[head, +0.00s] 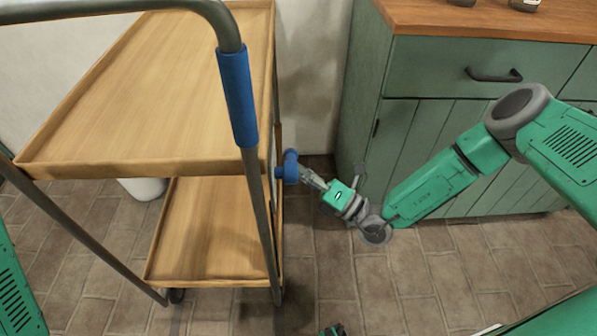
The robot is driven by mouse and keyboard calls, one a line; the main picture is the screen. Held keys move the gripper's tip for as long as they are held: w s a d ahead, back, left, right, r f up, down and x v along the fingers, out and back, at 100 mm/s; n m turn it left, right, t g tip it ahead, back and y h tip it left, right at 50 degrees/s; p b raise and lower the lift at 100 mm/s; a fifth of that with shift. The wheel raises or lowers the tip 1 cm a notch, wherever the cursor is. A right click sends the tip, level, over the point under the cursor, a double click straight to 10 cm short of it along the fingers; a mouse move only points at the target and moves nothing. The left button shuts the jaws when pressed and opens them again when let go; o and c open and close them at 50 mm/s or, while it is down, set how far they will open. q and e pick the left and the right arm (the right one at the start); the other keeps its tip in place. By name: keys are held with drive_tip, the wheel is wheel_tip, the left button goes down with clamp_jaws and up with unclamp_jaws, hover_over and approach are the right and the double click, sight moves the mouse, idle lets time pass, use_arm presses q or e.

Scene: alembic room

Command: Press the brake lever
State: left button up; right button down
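The wooden cart (110,168) stands at the left, with two trays and a grey tube frame. A blue lever-like piece (290,164), likely the brake lever, sticks out from the cart's right side, just below the top tray. My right gripper (306,175) comes from the right, with its fingertips at this blue piece. I cannot tell whether they touch it, and the finger gap is too small to read.
A blue sleeve (237,97) wraps the cart's handle tube. A green cabinet (425,75) with a wooden top (485,18) and dark drawer handle stands behind my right arm. A white rounded object (145,188) is behind the cart. Brick floor (330,270) lies open between cart and cabinet.

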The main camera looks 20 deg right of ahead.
drive_tip(key=shift+w, duration=0.15)
wheel_tip(320, 180, up, 9)
drive_tip(key=w+n+g+y+b, duration=0.1)
drive_tip(key=w+n+y, duration=0.1)
drive_tip(key=n+y, duration=0.2)
drive_tip(key=shift+w+d+f+n+g+y, duration=0.2)
drive_tip(key=shift+d+n+g+y, duration=0.15)
drive_tip(key=shift+n, duration=1.45)
drive_tip(key=shift+f, duration=0.1)
